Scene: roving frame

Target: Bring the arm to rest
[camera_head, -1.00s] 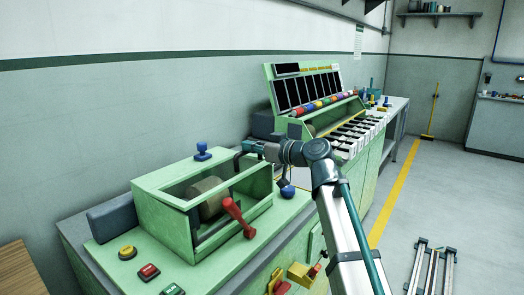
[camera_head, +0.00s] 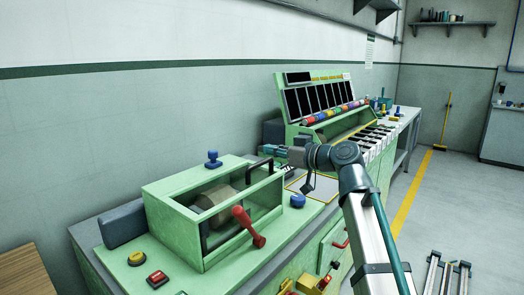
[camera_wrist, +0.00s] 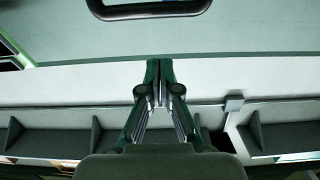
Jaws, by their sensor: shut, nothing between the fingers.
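My gripper (camera_head: 268,150) points left over the back right of the green open-framed machine box (camera_head: 160,198). In the wrist view its two fingers (camera_wrist: 160,66) are together at the tips, with nothing between them. A black handle (camera_head: 256,165) stands at the box's right end, close to the fingertips. A dark loop, likely that handle, crosses the top of the wrist view (camera_wrist: 150,12), a gap away from the fingertips. My arm bends at a dark joint and runs down to the lower right.
A red lever (camera_head: 247,226) is on the box front. A blue knob (camera_head: 298,201) and a blue stop-like knob (camera_head: 212,158) stand nearby. A green rack with dark panels (camera_head: 318,98) stands behind. Floor right of the yellow line (camera_head: 411,190) is mostly free.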

